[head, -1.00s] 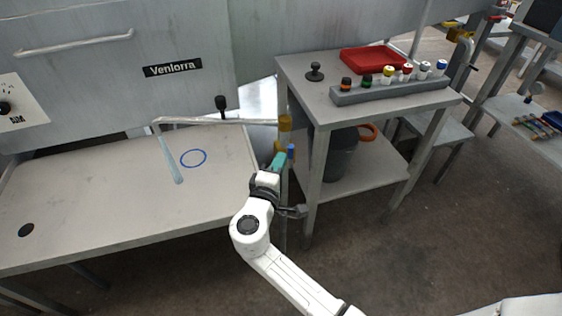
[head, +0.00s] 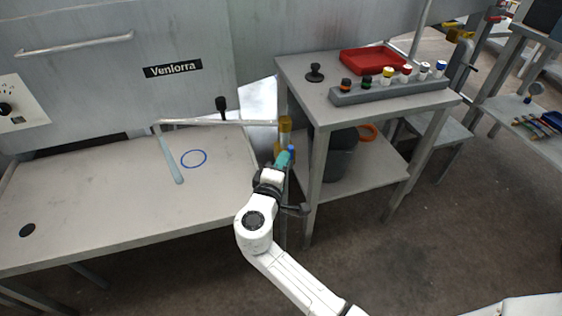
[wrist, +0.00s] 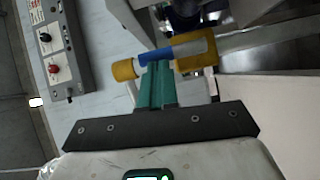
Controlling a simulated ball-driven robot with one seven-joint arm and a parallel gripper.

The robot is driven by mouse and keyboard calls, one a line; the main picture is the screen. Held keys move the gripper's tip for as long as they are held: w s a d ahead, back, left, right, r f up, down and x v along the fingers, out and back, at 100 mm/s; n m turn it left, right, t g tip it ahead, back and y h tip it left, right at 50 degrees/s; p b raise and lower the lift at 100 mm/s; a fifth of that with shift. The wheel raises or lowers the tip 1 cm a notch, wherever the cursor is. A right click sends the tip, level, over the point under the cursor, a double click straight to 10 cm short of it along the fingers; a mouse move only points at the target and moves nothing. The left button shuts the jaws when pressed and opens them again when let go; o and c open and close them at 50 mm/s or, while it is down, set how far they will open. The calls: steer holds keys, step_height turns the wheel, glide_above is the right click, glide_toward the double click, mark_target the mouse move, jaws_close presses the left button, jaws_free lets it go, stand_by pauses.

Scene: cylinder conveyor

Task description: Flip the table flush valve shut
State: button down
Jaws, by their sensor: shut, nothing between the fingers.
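The flush valve has a yellow-brass body (head: 285,128) at the right end of a long pale pipe (head: 220,122) above the table's right edge. Its small blue lever (head: 291,149) shows beside my fingertips. In the wrist view the blue lever (wrist: 158,57) lies across the picture between yellow-orange valve parts (wrist: 195,50). My gripper (head: 284,157) has teal fingers, shut and empty. In the wrist view my gripper (wrist: 157,66) has its tips right at the blue lever; contact is unclear. A pale blue stream or rod (head: 172,160) slants down from the pipe's left end.
The grey table (head: 100,215) carries a blue ring mark (head: 194,158) and a dark round spot (head: 27,230). To the right, a stand (head: 300,75) holds a red tray (head: 372,60) and a rack (head: 390,92) of several capped bottles. Open floor lies in front.

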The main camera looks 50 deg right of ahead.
steer(key=shift+s+d+r, duration=0.1)
steer(key=shift+d+r, duration=0.05)
steer(key=m+y+p, duration=0.1)
steer(key=s+d+m+y+p, duration=0.1)
steer(key=shift+d+r+m, duration=0.15)
steer(key=shift+r+m, duration=0.25)
steer(key=s+d+f+m+t+y+p, duration=0.2)
steer(key=s+d+m+y+p, duration=0.1)
steer(key=d+m+y+p, duration=0.2)
steer(key=m+y+p, duration=0.2)
steer(key=p, duration=0.1)
steer(key=shift+s+f, duration=0.15)
steer(key=shift+f, duration=0.35)
stand_by(0.7)
steer(key=d+r+p+v, duration=0.1)
steer(key=p+v, duration=0.3)
steer(key=v, duration=0.8)
steer(key=shift+r, duration=0.9)
